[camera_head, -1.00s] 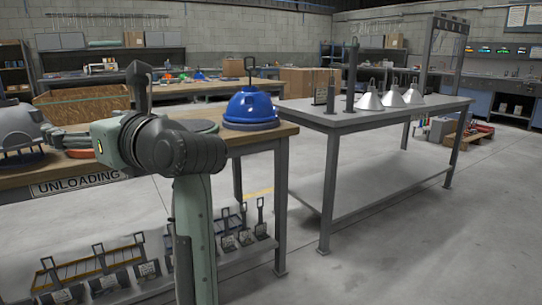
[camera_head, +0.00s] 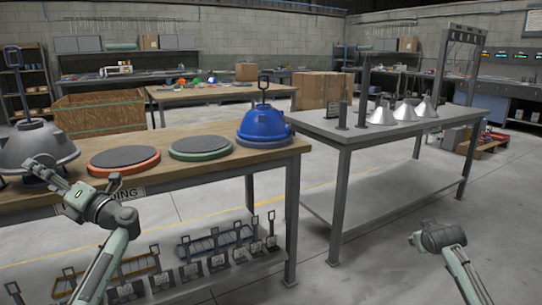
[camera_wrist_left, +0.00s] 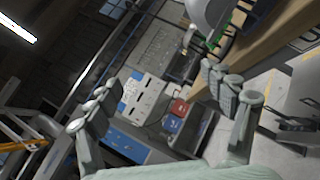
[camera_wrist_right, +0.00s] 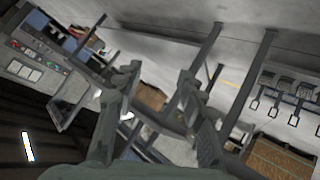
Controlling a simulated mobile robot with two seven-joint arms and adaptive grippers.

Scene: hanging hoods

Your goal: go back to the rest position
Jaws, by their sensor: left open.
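My left gripper (camera_head: 42,175) is at the left of the head view, in front of the grey hood (camera_head: 42,145) on the unloading table. In the left wrist view its fingers (camera_wrist_left: 160,95) are wide apart with nothing between them. My right arm shows at the lower right of the head view, over bare floor, with its gripper end (camera_head: 418,240) pointing left; the fingers are hard to make out there. In the right wrist view the right fingers (camera_wrist_right: 156,82) are apart and hold nothing.
The unloading table (camera_head: 200,172) holds an orange-rimmed disc (camera_head: 124,160), a green-rimmed disc (camera_head: 201,147) and a blue hood (camera_head: 262,126). A grey table (camera_head: 345,133) to the right carries metallic cones (camera_head: 405,113). Floor (camera_head: 370,270) in front is clear.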

